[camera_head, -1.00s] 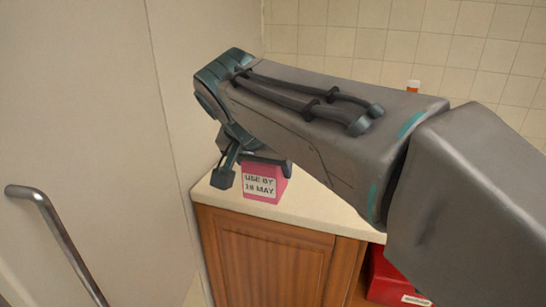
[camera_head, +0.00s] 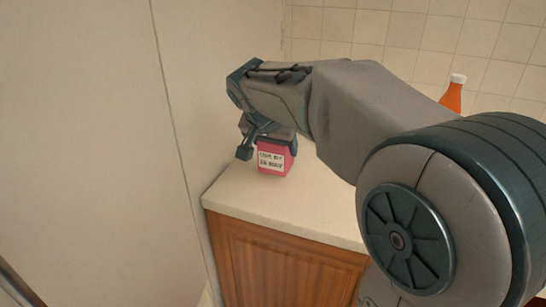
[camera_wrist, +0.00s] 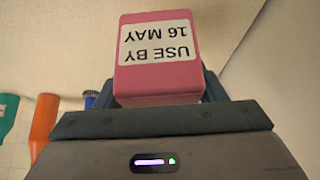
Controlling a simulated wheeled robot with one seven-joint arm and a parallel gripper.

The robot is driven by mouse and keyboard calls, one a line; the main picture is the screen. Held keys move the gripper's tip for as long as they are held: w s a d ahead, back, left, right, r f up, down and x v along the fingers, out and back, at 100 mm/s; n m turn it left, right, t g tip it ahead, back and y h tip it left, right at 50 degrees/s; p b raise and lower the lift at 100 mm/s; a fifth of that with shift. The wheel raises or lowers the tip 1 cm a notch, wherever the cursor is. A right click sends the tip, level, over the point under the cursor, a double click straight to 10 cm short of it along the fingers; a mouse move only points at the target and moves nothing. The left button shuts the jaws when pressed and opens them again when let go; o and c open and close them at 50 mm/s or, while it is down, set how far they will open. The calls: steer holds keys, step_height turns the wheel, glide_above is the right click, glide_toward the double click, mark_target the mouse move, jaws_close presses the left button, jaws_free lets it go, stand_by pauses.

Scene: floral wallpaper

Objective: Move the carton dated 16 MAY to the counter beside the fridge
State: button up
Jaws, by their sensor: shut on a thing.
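The pink carton (camera_head: 273,160) has a white label, which reads "USE BY 16 MAY" upside down in the wrist view (camera_wrist: 158,50). My gripper (camera_head: 268,149) is shut on the carton, with a finger on each side in the wrist view (camera_wrist: 158,92). The carton is about upright over the pale counter (camera_head: 300,205), back from its front edge. I cannot tell whether its base touches the counter. The fridge (camera_head: 80,150) is the large pale panel at the left. My arm hides part of the counter.
An orange bottle (camera_head: 452,96) with a white cap stands behind my arm at the right. The wrist view also shows a teal bottle (camera_wrist: 7,112) and a blue object (camera_wrist: 90,99). A wooden cabinet (camera_head: 275,265) is below the counter. The counter front is clear.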

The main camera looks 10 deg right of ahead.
mark_target(275, 158)
steer(key=shift+w+d+f, duration=0.1)
steer(key=shift+w+f, duration=0.25)
steer(key=shift+w, duration=0.1)
steer(key=shift+f+b, duration=0.35)
steer(key=shift+f, duration=1.5)
steer(key=shift+f, duration=0.1)
steer(key=shift+f, duration=0.15)
steer(key=o, duration=1.1)
steer(key=shift+r, duration=0.2)
steer(key=shift+s+r, duration=0.1)
steer(key=shift+r, duration=0.1)
steer(key=p+v, duration=0.1)
steer(key=v, duration=1)
steer(key=shift+s+a+r, duration=0.2)
steer(key=shift+s+r, duration=0.05)
